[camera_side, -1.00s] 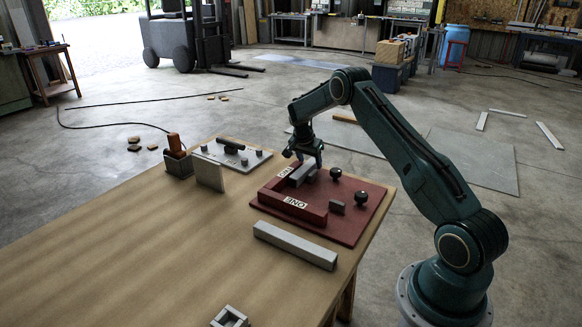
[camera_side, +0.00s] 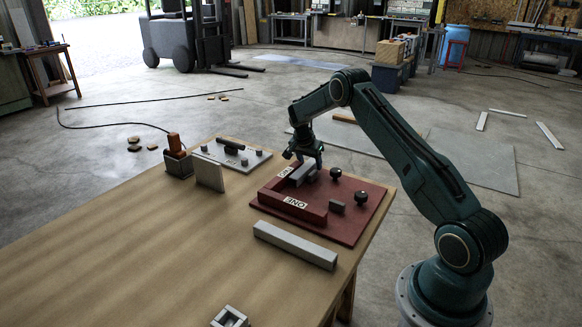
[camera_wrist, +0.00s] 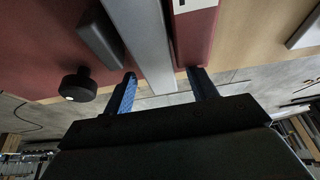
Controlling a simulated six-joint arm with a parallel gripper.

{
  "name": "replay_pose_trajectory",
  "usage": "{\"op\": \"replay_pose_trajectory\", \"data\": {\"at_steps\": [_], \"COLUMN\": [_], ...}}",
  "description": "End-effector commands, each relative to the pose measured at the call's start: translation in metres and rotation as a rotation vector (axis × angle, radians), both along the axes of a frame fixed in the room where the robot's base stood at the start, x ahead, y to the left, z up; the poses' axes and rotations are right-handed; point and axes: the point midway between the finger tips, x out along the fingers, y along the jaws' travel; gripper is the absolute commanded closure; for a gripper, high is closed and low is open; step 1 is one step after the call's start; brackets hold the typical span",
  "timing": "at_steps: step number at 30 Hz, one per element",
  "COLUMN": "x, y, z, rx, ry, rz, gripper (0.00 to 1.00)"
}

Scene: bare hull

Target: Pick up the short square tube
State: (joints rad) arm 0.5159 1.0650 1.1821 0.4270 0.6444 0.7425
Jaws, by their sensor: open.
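A short grey square tube (camera_side: 299,174) lies on the red fixture board (camera_side: 345,222), along the inside of the red fence marked END. It also shows in the wrist view (camera_wrist: 146,40), running between my fingers. My gripper (camera_side: 308,162) is at the far end of this tube, pointing down. In the wrist view my gripper (camera_wrist: 163,90) is open, one blue finger on each side of the tube, with part of the red fence (camera_wrist: 195,35) also between them. I cannot tell whether a finger touches either.
Two black knobs (camera_side: 361,198) and a small grey block (camera_side: 337,207) stand on the board. A longer grey bar (camera_side: 294,246) lies in front. A hollow grey square piece (camera_side: 229,317) sits at the near edge. A grey plate (camera_side: 232,154) lies behind.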

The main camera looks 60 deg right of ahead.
Motion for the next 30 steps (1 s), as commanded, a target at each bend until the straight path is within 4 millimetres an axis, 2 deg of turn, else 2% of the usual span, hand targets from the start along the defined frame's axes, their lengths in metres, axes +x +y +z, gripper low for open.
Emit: {"op": "replay_pose_trajectory", "data": {"at_steps": [17,25,30], "x": [0.0001,0.0000,0.0003], "y": [0.0000,0.0000,-0.0002], "z": [-0.0027,-0.0027,-0.0021], "rx": [0.000,0.000,-0.001], "ry": [0.000,0.000,-0.001], "rz": [0.000,0.000,0.000], "gripper": [0.43,0.95,0.95]}}
